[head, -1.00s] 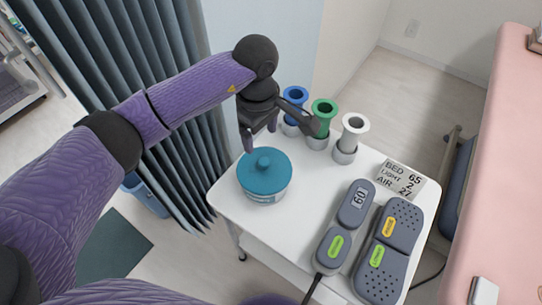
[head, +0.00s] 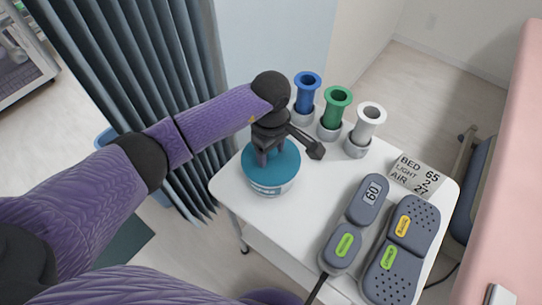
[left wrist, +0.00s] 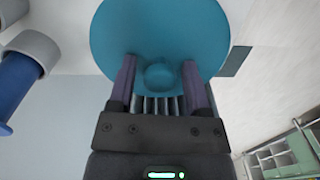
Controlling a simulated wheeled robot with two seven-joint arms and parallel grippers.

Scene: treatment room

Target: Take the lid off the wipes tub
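The wipes tub (head: 268,188) stands on the white trolley top, with its round teal lid (head: 289,163) seated on it. My left gripper (head: 268,160) is directly over the lid, pointing down, and hides the lid's knob in the head view. In the left wrist view the lid (left wrist: 115,35) fills the upper middle. Its knob (left wrist: 160,75) sits between the two fingers of the left gripper (left wrist: 160,84), with a gap on each side. The left gripper is open. My right gripper is not in view.
Blue (head: 305,98), green (head: 335,112) and white (head: 366,130) spool-like holders stand behind the tub. Grey handsets (head: 355,225) and a display sign (head: 417,174) are to the right on the trolley (head: 300,215). A pleated curtain (head: 130,70) hangs at left.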

